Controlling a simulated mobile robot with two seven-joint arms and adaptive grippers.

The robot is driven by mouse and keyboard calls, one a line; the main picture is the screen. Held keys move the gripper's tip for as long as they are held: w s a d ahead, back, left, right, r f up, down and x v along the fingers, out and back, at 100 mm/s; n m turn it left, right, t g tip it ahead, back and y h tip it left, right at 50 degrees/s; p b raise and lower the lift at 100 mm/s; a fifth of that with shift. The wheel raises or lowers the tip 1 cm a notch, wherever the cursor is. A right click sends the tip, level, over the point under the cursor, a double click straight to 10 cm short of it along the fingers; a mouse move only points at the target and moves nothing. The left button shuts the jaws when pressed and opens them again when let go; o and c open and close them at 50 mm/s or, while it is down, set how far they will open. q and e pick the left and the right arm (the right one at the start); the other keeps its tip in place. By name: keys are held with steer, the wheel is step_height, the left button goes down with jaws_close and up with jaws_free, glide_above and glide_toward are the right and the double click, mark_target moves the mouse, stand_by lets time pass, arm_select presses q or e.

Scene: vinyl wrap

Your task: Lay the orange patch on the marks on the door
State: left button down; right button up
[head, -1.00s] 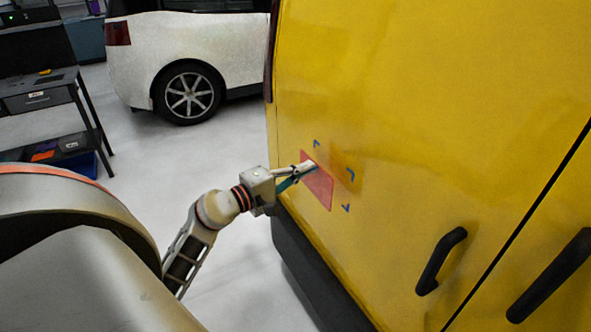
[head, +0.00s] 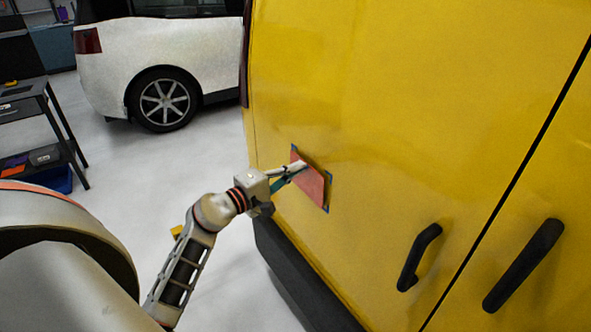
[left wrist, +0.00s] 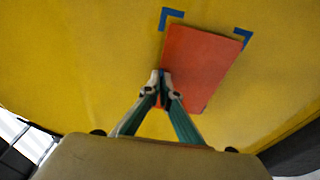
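The orange patch (head: 312,188) is at the yellow door, among the blue corner marks (head: 328,176). My left gripper (head: 303,166) is at the patch with its fingers drawn together. In the left wrist view the fingertips (left wrist: 165,88) pinch the near edge of the patch (left wrist: 200,62). One blue mark (left wrist: 170,17) shows beyond its upper left corner and another (left wrist: 244,37) by its upper right corner. The patch looks slightly turned against these marks. A dark shadow edges it, and I cannot tell whether it lies flat on the door. My right gripper is not in view.
The yellow door (head: 400,110) fills the right side, with two black handles (head: 419,257) low on it. A dark bumper (head: 300,285) runs below. A white car (head: 165,55) and a black shelf (head: 35,130) stand behind, with clear floor between.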

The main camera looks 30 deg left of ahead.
arm_select(q)
steer(key=shift+d, duration=0.15)
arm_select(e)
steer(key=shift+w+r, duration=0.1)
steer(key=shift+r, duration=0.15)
arm_select(q)
steer(key=shift+w+d, duration=0.15)
steer(key=shift+w, duration=0.3)
stand_by(0.7)
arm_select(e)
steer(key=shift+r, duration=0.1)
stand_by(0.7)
arm_select(q)
steer(key=c, duration=2.2)
jaws_free()
steer(key=shift+w+d, duration=0.1)
steer(key=v, duration=1.2)
